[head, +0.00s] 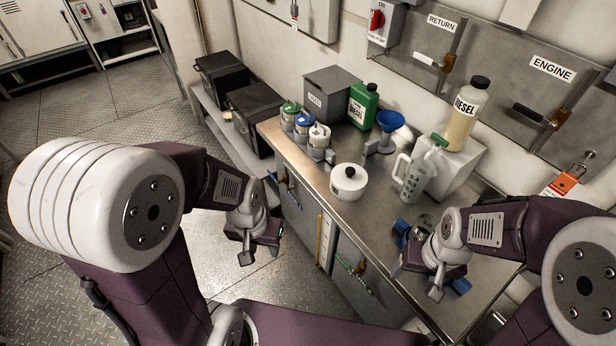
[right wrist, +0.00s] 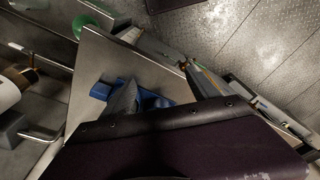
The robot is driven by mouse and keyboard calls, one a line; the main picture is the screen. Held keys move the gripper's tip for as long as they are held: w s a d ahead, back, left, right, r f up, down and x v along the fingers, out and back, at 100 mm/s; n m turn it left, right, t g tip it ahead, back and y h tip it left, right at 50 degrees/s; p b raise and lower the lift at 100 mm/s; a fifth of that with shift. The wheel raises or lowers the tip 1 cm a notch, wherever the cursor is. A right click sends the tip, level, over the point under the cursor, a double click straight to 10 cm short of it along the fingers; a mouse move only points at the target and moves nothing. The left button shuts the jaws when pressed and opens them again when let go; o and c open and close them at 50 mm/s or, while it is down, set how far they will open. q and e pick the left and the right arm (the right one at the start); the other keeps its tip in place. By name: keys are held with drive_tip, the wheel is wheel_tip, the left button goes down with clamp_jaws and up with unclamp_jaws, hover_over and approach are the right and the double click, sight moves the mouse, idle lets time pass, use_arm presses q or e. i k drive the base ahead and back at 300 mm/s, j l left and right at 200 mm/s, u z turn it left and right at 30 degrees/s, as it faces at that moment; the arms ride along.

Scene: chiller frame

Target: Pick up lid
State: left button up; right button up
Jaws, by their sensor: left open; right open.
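A round white pot-like container (head: 346,188) with a white lid (head: 349,172) and a dark knob on top stands on the metal bench. The lid sits on it. Several small jars with green, blue and white tops (head: 303,122) stand behind it to the left. My left gripper (head: 246,256) is open and empty, left of the bench and apart from the container. My right gripper (head: 437,290) is open over the bench's near right part, right of and nearer than the container. In the right wrist view a blue object (right wrist: 155,101) shows between its fingers, on the bench; contact cannot be told.
The bench (head: 325,212) also holds a grey box (head: 332,92), a green diesel jug (head: 362,106), a blue funnel (head: 390,121), a clear measuring jug (head: 412,180) and a diesel bottle (head: 467,112) on a white block. Black cases (head: 262,118) stand left. Wall valves line the back.

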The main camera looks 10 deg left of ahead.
sight(348, 182)
drive_tip(key=i+j+z, duration=0.15)
drive_tip(key=j+z, duration=0.25)
drive_tip(key=i+j+z, duration=0.1)
drive_tip(key=j+z, duration=1.5)
